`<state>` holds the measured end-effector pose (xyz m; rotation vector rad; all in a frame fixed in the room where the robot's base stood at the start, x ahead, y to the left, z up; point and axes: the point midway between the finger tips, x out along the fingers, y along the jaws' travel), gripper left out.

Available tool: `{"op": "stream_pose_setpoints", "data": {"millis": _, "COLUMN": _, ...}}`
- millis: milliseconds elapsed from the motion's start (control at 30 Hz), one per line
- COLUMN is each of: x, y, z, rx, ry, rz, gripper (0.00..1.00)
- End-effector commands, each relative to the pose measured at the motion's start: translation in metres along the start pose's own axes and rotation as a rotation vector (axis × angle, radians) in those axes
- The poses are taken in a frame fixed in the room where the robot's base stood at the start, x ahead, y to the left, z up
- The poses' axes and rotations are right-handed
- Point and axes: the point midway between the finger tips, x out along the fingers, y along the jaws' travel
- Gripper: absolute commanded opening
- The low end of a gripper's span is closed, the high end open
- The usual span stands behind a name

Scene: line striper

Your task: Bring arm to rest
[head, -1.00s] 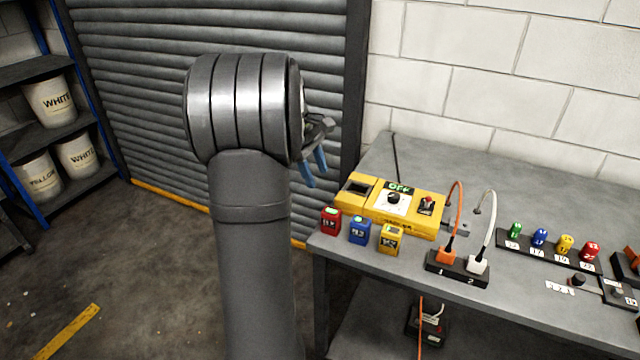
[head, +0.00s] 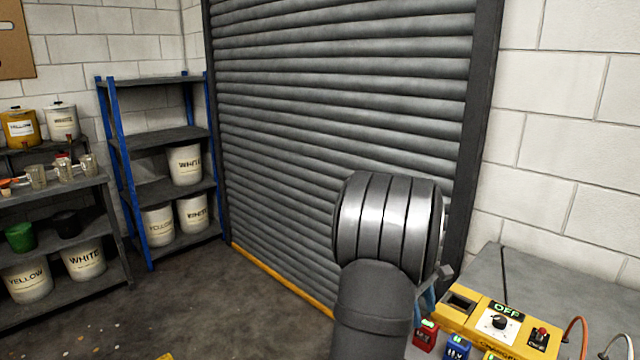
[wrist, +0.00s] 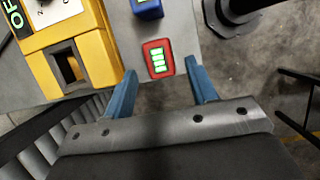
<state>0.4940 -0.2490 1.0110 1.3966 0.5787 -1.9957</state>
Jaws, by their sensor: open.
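My gripper (wrist: 165,88) shows in the wrist view with its two blue fingers spread apart and nothing between them. A red battery block (wrist: 158,58) with a green display lies on the bench just beyond the fingertips; I cannot tell the height between them. In the head view my arm's grey wrist hides most of the gripper; only a bit of blue finger shows beside the red block (head: 425,338). The yellow charger box (head: 490,322) stands on the bench with its sign reading OFF.
A blue block (head: 457,348) sits beside the red one on the grey bench (head: 480,270). A ribbed shutter (head: 330,120) is behind my arm. A blue-posted shelf (head: 160,190) with white buckets and another shelf (head: 70,185) stand left. The floor between is open.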

Motion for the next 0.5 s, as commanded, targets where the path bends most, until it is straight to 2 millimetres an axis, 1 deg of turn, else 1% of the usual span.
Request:
{"op": "stream_pose_setpoints", "data": {"millis": 33, "x": 0.012, "y": -0.001, "z": 0.0, "rx": 0.0, "ry": -0.001, "rz": -0.003, "gripper": 0.53}}
{"op": "stream_pose_setpoints", "data": {"millis": 167, "x": 0.036, "y": -0.001, "z": 0.001, "rx": 0.001, "ry": -0.002, "rz": -0.004, "gripper": 0.53}}
{"op": "stream_pose_setpoints", "data": {"millis": 300, "x": 0.015, "y": 0.001, "z": 0.006, "rx": 0.002, "ry": 0.001, "rz": 0.004, "gripper": 0.53}}
{"op": "stream_pose_setpoints", "data": {"millis": 500, "x": 0.002, "y": 0.0, "z": 0.011, "rx": 0.001, "ry": 0.0, "rz": 0.001, "gripper": 0.53}}
